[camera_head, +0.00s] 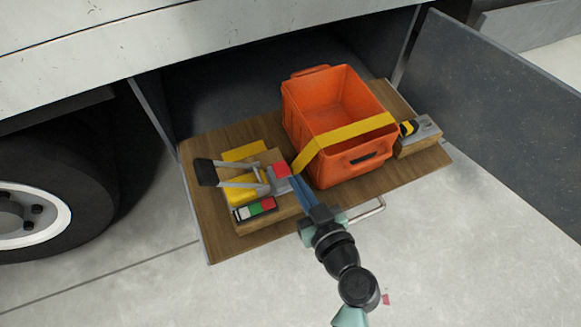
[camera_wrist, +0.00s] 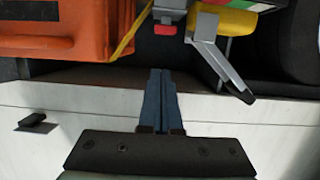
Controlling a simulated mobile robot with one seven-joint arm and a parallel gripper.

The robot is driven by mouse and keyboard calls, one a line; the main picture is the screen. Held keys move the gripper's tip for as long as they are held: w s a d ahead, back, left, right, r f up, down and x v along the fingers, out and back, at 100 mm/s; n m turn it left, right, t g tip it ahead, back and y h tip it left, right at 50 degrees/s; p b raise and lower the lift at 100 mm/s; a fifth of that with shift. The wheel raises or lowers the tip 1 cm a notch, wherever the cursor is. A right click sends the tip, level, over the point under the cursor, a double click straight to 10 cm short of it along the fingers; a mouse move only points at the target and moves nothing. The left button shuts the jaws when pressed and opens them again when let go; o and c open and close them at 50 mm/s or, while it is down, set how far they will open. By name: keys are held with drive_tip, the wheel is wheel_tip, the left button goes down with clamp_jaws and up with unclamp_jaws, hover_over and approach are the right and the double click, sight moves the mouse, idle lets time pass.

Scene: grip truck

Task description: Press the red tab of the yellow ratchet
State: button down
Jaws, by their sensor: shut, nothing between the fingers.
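The yellow ratchet (camera_head: 240,192) sits on a wooden block at the left of the pull-out board. Its grey lever with a black grip (camera_head: 207,172) is raised and points left. The red tab (camera_head: 282,170) is at the ratchet's right end, by the strap. In the wrist view the red tab (camera_wrist: 165,29) is above the fingertips, with the grey lever (camera_wrist: 215,60) to its right. My gripper (camera_head: 293,179) is shut and empty, its blue fingertips close beside the tab. In the wrist view the fingertips (camera_wrist: 161,71) appear apart from the tab; contact cannot be confirmed.
An orange crate (camera_head: 312,113) stands right of the ratchet, with a yellow strap (camera_head: 350,133) across it. A second metal fitting (camera_head: 424,131) is at the far right. A red, green and white panel (camera_head: 255,209) is in front of the ratchet. The compartment door (camera_head: 490,110) stands open.

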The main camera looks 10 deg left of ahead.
drive_tip(key=shift+v, duration=1.1)
